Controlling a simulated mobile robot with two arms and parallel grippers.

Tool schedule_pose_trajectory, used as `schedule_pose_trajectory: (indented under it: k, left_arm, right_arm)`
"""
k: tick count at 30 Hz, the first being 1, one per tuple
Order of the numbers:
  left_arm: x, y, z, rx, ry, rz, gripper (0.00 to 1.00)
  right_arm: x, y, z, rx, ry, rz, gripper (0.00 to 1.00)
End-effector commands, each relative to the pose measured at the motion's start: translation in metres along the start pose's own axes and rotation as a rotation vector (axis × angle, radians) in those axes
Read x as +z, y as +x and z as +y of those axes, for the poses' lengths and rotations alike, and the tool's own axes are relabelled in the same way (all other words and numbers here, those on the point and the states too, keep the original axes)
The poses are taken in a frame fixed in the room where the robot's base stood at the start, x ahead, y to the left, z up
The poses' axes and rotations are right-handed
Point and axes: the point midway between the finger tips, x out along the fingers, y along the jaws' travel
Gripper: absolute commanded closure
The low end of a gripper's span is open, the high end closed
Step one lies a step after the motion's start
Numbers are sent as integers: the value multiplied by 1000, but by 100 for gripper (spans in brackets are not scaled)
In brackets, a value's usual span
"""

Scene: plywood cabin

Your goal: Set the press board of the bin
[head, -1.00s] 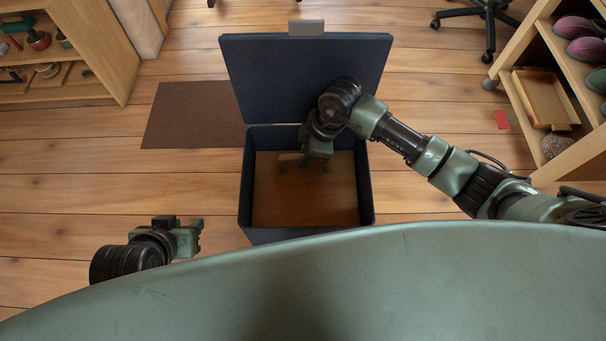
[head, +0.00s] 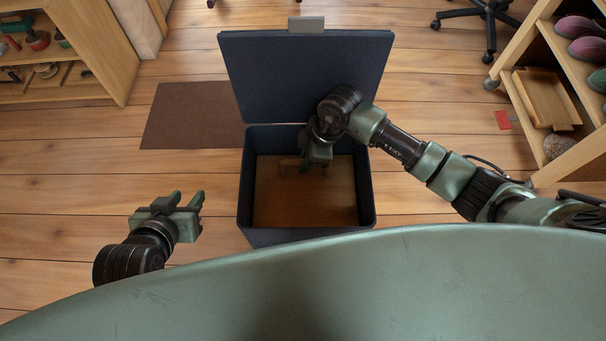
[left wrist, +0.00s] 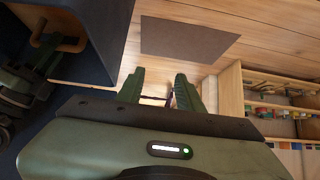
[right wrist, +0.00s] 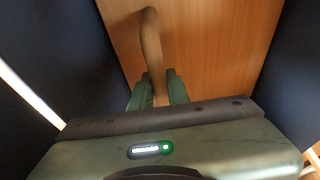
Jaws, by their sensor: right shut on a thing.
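The dark blue bin (head: 246,190) stands open on the floor, its lid (head: 300,75) raised at the back. The wooden press board (head: 300,208) lies flat inside the bin, below the rim. My right gripper (head: 306,170) reaches down into the bin and is shut on the board's wooden handle (right wrist: 152,40), which stands up between its fingers in the right wrist view. Part of the handle is hidden by the gripper. My left gripper (head: 187,200) is open and empty, left of the bin and apart from it; its spread fingers also show in the left wrist view (left wrist: 158,90).
A brown mat (head: 190,115) lies on the floor left of the bin. A shelf with tools (head: 100,60) stands at the upper left, and another shelf (head: 545,95) with a wooden tray at the right. A chair base (head: 485,20) is at the back right.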

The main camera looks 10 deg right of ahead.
Motion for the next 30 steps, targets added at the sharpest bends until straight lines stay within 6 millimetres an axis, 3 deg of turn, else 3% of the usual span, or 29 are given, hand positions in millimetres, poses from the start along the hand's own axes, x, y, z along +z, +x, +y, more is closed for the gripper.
schedule_pose_trajectory:
  k: [24,25,27,30]
  left_arm:
    - [-48,4,8,18,6,229,64]
    - [-51,3,9,19,6,238,64]
    - [-52,3,9,19,6,240,64]
    - [-51,3,9,19,6,238,64]
  right_arm:
    - [10,24,-3,-8,1,-7,100]
    - [9,24,-3,-8,1,-7,78]
    - [9,23,-3,-7,1,-6,59]
    - [8,22,-2,-5,1,-5,58]
